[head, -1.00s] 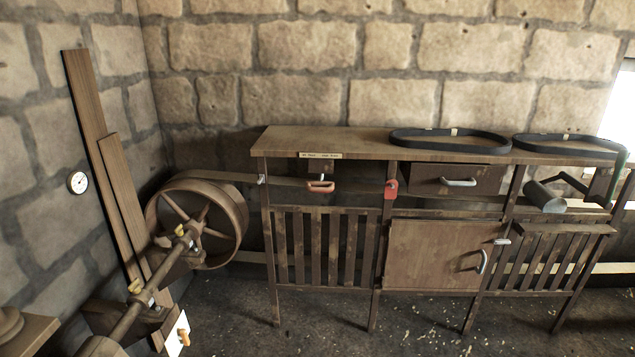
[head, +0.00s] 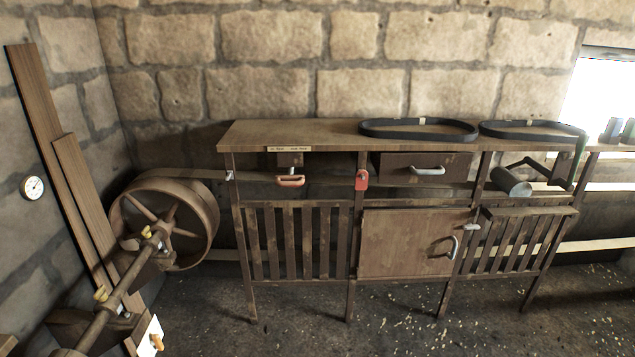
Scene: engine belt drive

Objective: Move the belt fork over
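A piece with an orange handle (head: 290,181), which looks like the belt fork, hangs under the bench top at its left part. A pale label strip (head: 290,149) with small, unreadable writing sits above it on the bench edge. A flat belt (head: 325,181) runs level behind the handle, from the large spoked pulley (head: 165,222) at the left toward the right. I cannot tell how the fork sits around the belt. Neither of my grippers is in view.
The wooden bench (head: 250,134) stands along the stone wall, with two black belt loops (head: 418,129) on top. A red padlock-like piece (head: 361,180) hangs on a bench post. A drawer (head: 450,160) and cupboard door (head: 405,245) are closed. Floor (head: 400,330) in front is clear.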

